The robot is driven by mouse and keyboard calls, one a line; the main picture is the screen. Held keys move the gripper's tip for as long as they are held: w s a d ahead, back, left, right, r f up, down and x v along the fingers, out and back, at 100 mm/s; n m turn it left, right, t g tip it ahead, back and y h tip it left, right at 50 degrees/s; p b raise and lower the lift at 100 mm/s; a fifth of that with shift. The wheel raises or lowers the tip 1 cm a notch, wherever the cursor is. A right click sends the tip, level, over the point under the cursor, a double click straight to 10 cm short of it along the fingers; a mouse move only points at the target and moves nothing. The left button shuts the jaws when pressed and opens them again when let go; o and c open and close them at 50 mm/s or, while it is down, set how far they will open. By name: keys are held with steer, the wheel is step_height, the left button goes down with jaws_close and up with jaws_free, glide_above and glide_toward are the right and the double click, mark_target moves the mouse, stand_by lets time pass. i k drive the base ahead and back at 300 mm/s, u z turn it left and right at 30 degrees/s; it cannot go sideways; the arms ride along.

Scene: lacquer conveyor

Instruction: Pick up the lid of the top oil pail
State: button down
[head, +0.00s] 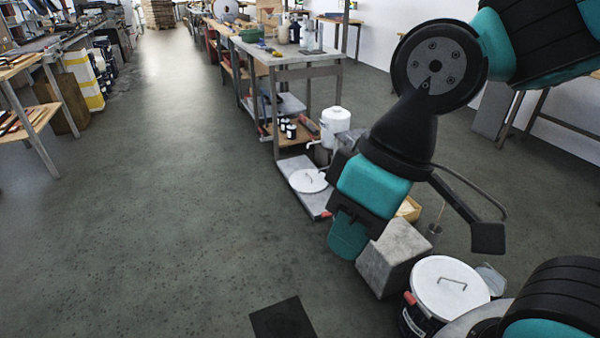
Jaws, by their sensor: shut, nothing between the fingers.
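A round white lid with a wire handle (446,297) sits on a dark pail (411,318) at the lower right. A white label and a red patch show on the pail's side. Another round white lid with a handle (308,181) lies low at the bench's near end; what is under it is hard to tell. I cannot tell which of these is the top oil pail's lid. My gripper (348,240) points down, shut and empty, left of the dark pail and apart from both lids.
A grey block (388,262) stands just behind the dark pail, close to my gripper. A white container (335,124) stands by the metal bench (285,55). A dark flat piece (282,320) lies on the floor.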

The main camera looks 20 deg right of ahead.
mark_target(306, 180)
steer(key=u, duration=0.25)
steer(key=i, duration=5.95)
steer(key=z, duration=3.7)
steer(key=i, duration=0.4)
